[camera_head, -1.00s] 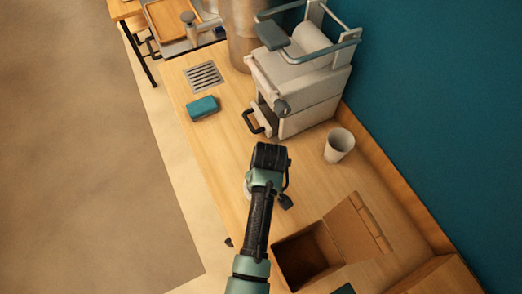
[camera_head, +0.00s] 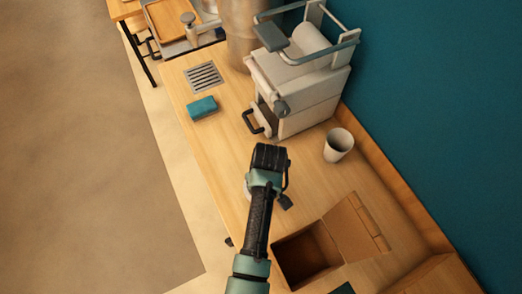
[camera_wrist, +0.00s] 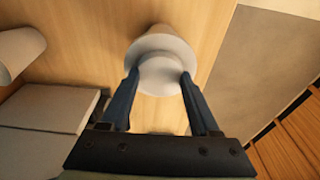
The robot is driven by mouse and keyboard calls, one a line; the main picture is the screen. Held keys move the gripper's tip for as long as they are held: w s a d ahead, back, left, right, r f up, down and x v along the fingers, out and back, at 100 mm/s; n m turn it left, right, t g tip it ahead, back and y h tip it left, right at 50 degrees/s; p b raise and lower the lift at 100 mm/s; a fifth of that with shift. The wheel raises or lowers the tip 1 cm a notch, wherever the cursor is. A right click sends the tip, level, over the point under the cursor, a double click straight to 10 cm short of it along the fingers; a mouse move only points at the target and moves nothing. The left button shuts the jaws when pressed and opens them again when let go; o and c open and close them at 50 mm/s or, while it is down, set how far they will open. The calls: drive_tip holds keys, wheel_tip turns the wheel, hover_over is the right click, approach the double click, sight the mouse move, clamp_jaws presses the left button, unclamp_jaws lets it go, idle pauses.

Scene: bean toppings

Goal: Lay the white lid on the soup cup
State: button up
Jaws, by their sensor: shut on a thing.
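In the wrist view my gripper (camera_wrist: 159,76) is shut on a small round white piece, which I take to be the white lid (camera_wrist: 160,80), with one finger at each side.
Another pale cup (camera_head: 339,143) stands near the blue wall, right of my gripper. An open cardboard box (camera_head: 361,228) is at front right. A white machine (camera_head: 300,85) stands behind. A teal sponge (camera_head: 202,106) lies at left, with bare counter (camera_head: 215,145) around it.

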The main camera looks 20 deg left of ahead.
drive_tip(key=shift+f, duration=0.4)
idle(1.1)
drive_tip(key=o, duration=1.4)
drive_tip(key=shift+c, duration=0.2)
drive_tip(key=shift+o, duration=0.2)
drive_tip(key=shift+r+p, duration=2.45)
drive_tip(key=shift+r, duration=0.05)
drive_tip(key=shift+r+p, duration=0.4)
drive_tip(key=shift+r, duration=0.6)
